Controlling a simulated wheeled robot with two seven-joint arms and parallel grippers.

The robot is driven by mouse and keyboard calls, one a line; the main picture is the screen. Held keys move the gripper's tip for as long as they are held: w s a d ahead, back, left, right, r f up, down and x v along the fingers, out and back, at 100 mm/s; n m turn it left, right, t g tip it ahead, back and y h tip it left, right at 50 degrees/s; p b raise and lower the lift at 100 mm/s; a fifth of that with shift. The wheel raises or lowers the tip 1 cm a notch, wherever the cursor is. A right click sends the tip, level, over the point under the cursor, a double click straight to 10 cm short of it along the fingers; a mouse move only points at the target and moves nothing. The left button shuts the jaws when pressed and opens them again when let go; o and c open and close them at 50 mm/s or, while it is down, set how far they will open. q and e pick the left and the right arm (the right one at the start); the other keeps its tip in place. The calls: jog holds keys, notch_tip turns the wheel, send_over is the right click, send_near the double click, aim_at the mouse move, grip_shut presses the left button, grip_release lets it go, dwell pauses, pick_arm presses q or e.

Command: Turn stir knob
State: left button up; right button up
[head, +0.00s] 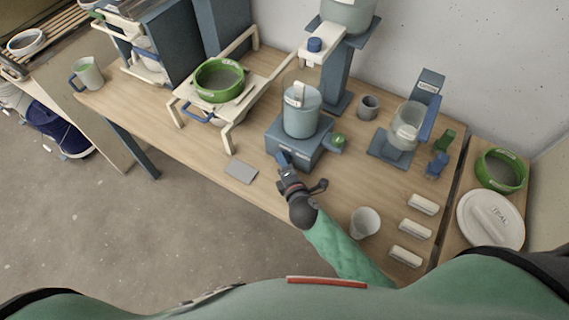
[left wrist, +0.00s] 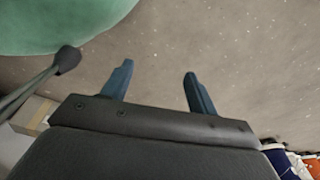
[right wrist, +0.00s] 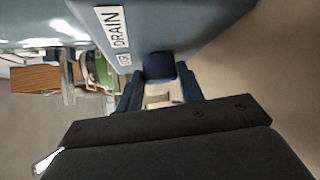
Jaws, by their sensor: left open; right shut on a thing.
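A blue-grey stirrer base (head: 297,143) stands at the middle of the table, with a light blue vessel (head: 301,122) on top. My right gripper (head: 284,160) is at the front face of the base. In the right wrist view, its fingers are shut on a dark blue knob (right wrist: 158,66) that sticks out of the base (right wrist: 190,22). A white label (right wrist: 113,38) beside the knob reads "DRAIN"; its smaller text is unclear. The fingers hide part of the knob. My left gripper (left wrist: 157,76) is open and empty above the floor, outside the head view.
A green knob (head: 338,140) is on the base's right side. A white cup (head: 365,222) and several white blocks (head: 415,229) lie to the right. A grey plate (head: 241,172) lies left of the gripper. A green-rimmed sieve (head: 219,81) sits on a frame behind left.

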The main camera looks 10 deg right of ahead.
jog(key=shift+r+p, duration=0.1)
jog(key=shift+p, duration=0.25)
jog(key=p, duration=0.3)
jog(key=n+g+h+p, duration=0.1)
jog(key=p, duration=0.1)
jog(key=shift+r+g+p, duration=0.2)
jog(key=shift+g+p, duration=0.1)
jog(key=shift+p, duration=0.1)
jog(key=shift+w+a+n+g+h+p, duration=0.1)
jog(key=shift+n+g+h+p, duration=0.25)
jog(key=shift+p, duration=0.65)
jog(key=shift+n+g+h+p, duration=0.25)
jog(key=shift+g+h+p, duration=0.1)
jog(key=shift+p, duration=0.05)
pick_arm(q)
jog(key=s+a+r+g, duration=0.1)
jog(key=s+a, duration=0.1)
jog(key=s, duration=1.3)
jog(key=shift+a+r, duration=0.2)
jog(key=shift+a, duration=0.15)
pick_arm(e)
jog(key=shift+a+n+g+h, duration=0.15)
jog(key=shift+n+g+h, duration=0.25)
jog(key=shift+g+h, duration=0.1)
pick_arm(q)
jog(key=shift+s, duration=0.15)
pick_arm(e)
jog(key=shift+r, duration=0.1)
pick_arm(q)
jog(key=shift+a, duration=0.1)
